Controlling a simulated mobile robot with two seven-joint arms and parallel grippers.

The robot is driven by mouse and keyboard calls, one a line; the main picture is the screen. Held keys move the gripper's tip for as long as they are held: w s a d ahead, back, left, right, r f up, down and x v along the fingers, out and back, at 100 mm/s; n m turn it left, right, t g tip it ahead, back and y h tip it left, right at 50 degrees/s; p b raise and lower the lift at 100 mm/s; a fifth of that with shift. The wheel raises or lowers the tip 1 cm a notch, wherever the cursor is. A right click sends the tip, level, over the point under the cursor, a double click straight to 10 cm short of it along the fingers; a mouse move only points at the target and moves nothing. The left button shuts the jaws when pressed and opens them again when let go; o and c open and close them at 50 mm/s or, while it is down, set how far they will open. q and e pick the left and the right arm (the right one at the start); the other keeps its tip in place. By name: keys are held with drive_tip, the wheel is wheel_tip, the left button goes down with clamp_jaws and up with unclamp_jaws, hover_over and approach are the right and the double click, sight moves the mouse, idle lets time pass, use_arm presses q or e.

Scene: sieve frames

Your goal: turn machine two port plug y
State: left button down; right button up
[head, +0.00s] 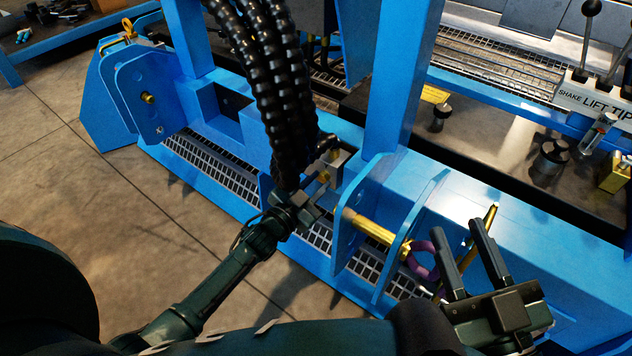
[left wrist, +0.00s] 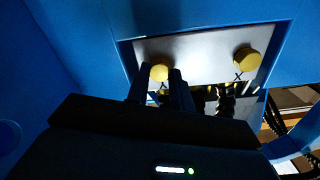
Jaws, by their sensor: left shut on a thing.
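A pale metal plate (left wrist: 205,50) with two round yellow port plugs sits in a blue frame in the left wrist view. The left yellow plug (left wrist: 160,73) is between my left gripper's fingers (left wrist: 158,76), which are shut on it. The right yellow plug (left wrist: 246,58) is free, with a small dark mark below it. The mark under the held plug is partly hidden, and I cannot read either surely. In the head view my left gripper (head: 322,190) reaches the blue frame beside the black hoses. My right gripper (head: 457,228) is open and empty near the brass pin.
Thick black hoses (head: 265,80) hang beside my left gripper. A brass pin (head: 375,231) passes through blue lugs, with a purple ring (head: 423,262) at its end. A black deck with levers (head: 590,40) and a lift/tip label lies at the right. Bare floor (head: 110,210) is at the left.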

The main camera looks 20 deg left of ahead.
use_arm(q)
drive_tip(key=shift+m, duration=1.1)
use_arm(e)
drive_tip(key=shift+f, duration=0.2)
drive_tip(key=shift+s, duration=0.1)
use_arm(q)
drive_tip(key=c, duration=1.2)
unclamp_jaws()
drive_tip(key=shift+s, duration=0.15)
drive_tip(key=shift+s+a+p, duration=0.15)
drive_tip(key=shift+s+p, duration=0.15)
drive_tip(key=shift+p, duration=0.05)
drive_tip(key=p+v, duration=0.3)
drive_tip(key=v, duration=0.9)
drive_tip(key=shift+s+p, duration=0.15)
drive_tip(key=shift+p, duration=0.2)
use_arm(e)
drive_tip(key=shift+d+n+h, duration=0.3)
drive_tip(key=shift+d+h, duration=0.15)
drive_tip(key=shift+h, duration=0.05)
